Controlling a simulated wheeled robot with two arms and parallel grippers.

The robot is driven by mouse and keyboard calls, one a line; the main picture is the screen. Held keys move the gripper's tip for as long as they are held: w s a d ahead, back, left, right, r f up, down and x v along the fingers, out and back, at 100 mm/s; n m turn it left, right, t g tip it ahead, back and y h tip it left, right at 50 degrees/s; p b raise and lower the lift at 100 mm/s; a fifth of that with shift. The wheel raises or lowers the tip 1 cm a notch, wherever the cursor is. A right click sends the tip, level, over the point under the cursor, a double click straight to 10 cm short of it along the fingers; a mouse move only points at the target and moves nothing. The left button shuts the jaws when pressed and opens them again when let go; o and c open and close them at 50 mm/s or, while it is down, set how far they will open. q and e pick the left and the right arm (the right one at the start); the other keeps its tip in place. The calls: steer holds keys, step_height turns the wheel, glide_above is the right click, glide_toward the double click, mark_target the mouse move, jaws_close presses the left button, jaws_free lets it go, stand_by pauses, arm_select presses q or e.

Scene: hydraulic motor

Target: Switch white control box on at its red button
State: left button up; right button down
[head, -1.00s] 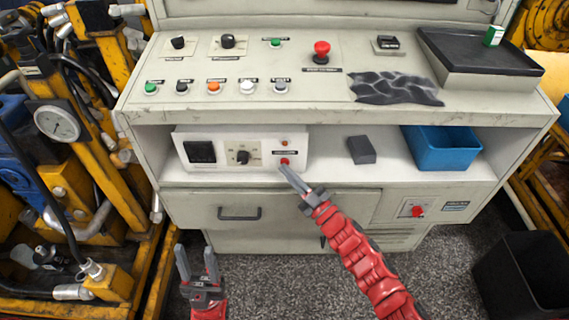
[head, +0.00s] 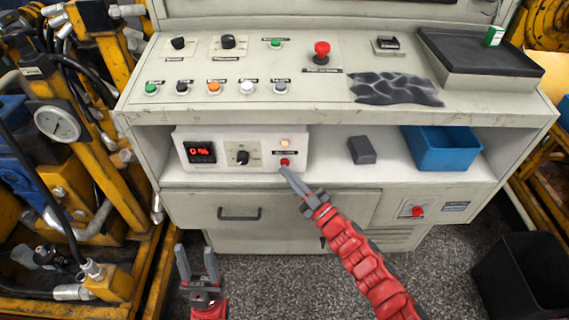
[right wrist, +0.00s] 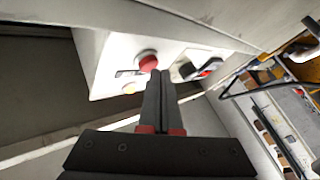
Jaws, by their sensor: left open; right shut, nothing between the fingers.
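The white control box (head: 222,150) stands on the open shelf of the console at the left. Its display (head: 201,152) is lit with red characters, and a small lamp (head: 285,142) above the red button glows orange. The red button (head: 285,161) is at the lower right of the box front; it also shows in the right wrist view (right wrist: 148,61). My right gripper (head: 285,172) is shut and empty, its tips right at the button; I cannot tell whether they touch it. My left gripper (head: 197,262) is open and empty, low in front of the console.
A dark grey block (head: 362,150) and a blue bin (head: 440,148) sit on the same shelf to the right. A drawer (head: 270,207) is below the shelf. A red mushroom button (head: 321,50) stands on the console top. Yellow machinery (head: 110,230) is at the left.

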steer(key=s+p, duration=0.1)
steer(key=s, duration=0.5)
stand_by(0.5)
